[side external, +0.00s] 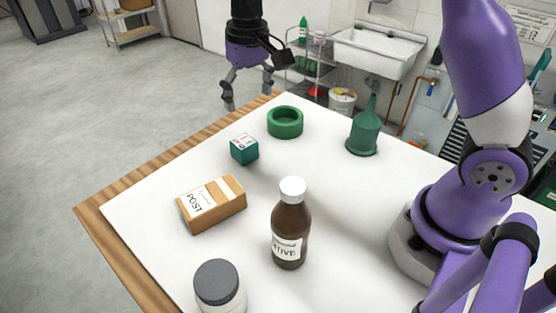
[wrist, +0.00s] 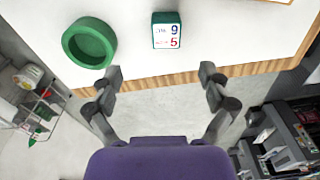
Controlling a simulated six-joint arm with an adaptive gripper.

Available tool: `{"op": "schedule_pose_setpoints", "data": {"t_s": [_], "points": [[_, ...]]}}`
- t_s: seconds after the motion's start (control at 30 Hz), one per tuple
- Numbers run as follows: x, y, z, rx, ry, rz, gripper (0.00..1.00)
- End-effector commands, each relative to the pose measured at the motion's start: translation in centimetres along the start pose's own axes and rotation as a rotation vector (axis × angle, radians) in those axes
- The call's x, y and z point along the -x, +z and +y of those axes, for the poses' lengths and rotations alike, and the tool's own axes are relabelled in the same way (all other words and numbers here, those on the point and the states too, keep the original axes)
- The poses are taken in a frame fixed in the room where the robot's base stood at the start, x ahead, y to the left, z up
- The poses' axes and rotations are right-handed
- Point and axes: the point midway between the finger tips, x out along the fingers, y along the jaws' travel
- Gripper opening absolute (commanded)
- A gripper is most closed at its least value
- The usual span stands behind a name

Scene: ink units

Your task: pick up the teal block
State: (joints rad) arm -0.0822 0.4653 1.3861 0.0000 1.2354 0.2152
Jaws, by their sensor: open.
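The teal block (side external: 244,150) is a small cube with a white printed label on top. It sits on the white table top, left of the green ring. In the wrist view the teal block (wrist: 166,31) shows its label, with the digits 9 and 5, ahead of the fingers. My gripper (side external: 247,97) is open and empty, held above the table's far edge, behind the block and apart from it. In the wrist view its two fingers (wrist: 160,84) are spread wide, with the table edge and floor seen between them.
A green ring (side external: 285,122) lies close to the block's right. A cardboard box (side external: 211,205), a brown bottle (side external: 291,232), a grey-lidded jar (side external: 219,287) and a green funnel (side external: 364,130) stand on the table (side external: 150,217). The table's wooden edge (side external: 130,185) runs along the left.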

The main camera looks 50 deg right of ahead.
Motion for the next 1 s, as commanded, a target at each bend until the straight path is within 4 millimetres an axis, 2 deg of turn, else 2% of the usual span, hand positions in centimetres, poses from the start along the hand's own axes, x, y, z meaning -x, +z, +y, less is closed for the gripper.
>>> {"op": "schedule_pose_setpoints", "data": {"t_s": [0.03, 0.2, 0.43, 0.67, 0.9, 1.0], "points": [[-1.1, -0.6, -0.3, -0.006, 0.005, -0.022, 0.9], [-2.9, -1.4, -0.7, -0.017, 0.012, -0.055, 0.9], [-6.5, -1.2, -0.7, -0.018, 0.013, -0.058, 0.9], [-8.7, -1.1, -0.8, -0.017, 0.013, -0.056, 0.9], [-12.4, -1.0, -0.9, -0.017, 0.013, -0.057, 0.9], [-13.0, -1.0, -0.9, -0.017, 0.012, -0.054, 0.9]]}}
